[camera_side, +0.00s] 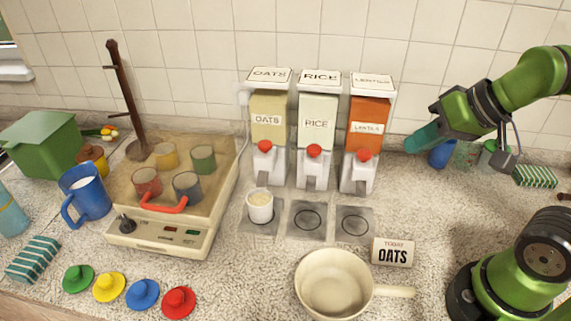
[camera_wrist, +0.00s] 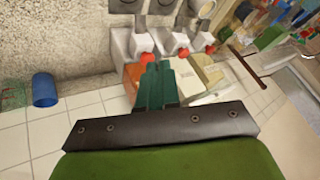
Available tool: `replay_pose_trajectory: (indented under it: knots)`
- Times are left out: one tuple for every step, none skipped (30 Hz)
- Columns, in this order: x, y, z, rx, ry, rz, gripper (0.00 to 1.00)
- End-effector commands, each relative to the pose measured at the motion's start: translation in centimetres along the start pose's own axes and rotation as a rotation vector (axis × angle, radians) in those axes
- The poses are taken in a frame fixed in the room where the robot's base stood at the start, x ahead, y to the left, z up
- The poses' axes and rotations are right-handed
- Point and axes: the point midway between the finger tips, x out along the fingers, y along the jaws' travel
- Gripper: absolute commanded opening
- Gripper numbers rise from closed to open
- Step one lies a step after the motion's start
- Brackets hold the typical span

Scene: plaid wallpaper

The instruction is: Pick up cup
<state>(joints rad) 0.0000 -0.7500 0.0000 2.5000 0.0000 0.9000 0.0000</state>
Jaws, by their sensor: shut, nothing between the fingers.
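A small white cup (camera_side: 260,208) filled with pale grain stands on the left grey pad, below the oats dispenser (camera_side: 268,125). A blue cup (camera_side: 441,155) stands near the wall at the right; a blue cup-like thing also shows in the wrist view (camera_wrist: 44,90). My gripper (camera_side: 416,142) is shut and empty, right of the dispensers and apart from every cup. Its teal fingers (camera_wrist: 157,72) lie together in the wrist view.
Rice (camera_side: 317,130) and lentils (camera_side: 367,135) dispensers stand beside the oats one. A blue pitcher (camera_side: 85,192), green box (camera_side: 45,145) and coloured lids (camera_side: 143,294) are left.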

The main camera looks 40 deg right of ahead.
Motion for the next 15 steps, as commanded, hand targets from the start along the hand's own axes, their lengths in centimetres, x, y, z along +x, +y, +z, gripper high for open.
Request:
replay_pose_trajectory:
  knots:
    - [0.0, 0.0, 0.0, 0.0, 0.0, 0.0, 0.11]
    - [0.0, 0.0, 0.0, 0.0, 0.0, 0.0, 0.15]
    - [0.0, 0.0, 0.0, 0.0, 0.0, 0.0, 0.21]
    - [0.0, 0.0, 0.0, 0.0, 0.0, 0.0, 0.26]
    - [0.0, 0.0, 0.0, 0.0, 0.0, 0.0, 0.31]
    - [0.0, 0.0, 0.0, 0.0, 0.0, 0.0, 0.37]
    - [0.0, 0.0, 0.0, 0.0, 0.0, 0.0, 0.41]
    - [0.0, 0.0, 0.0, 0.0, 0.0, 0.0, 0.46]
    - [0.0, 0.0, 0.0, 0.0, 0.0, 0.0, 0.52]
    - [0.0, 0.0, 0.0, 0.0, 0.0, 0.0, 0.57]
    - [0.0, 0.0, 0.0, 0.0, 0.0, 0.0, 0.61]
    - [0.0, 0.0, 0.0, 0.0, 0.0, 0.0, 0.67]
    - [0.0, 0.0, 0.0, 0.0, 0.0, 0.0, 0.72]
    - [0.0, 0.0, 0.0, 0.0, 0.0, 0.0, 0.76]
    - [0.0, 0.0, 0.0, 0.0, 0.0, 0.0, 0.76]
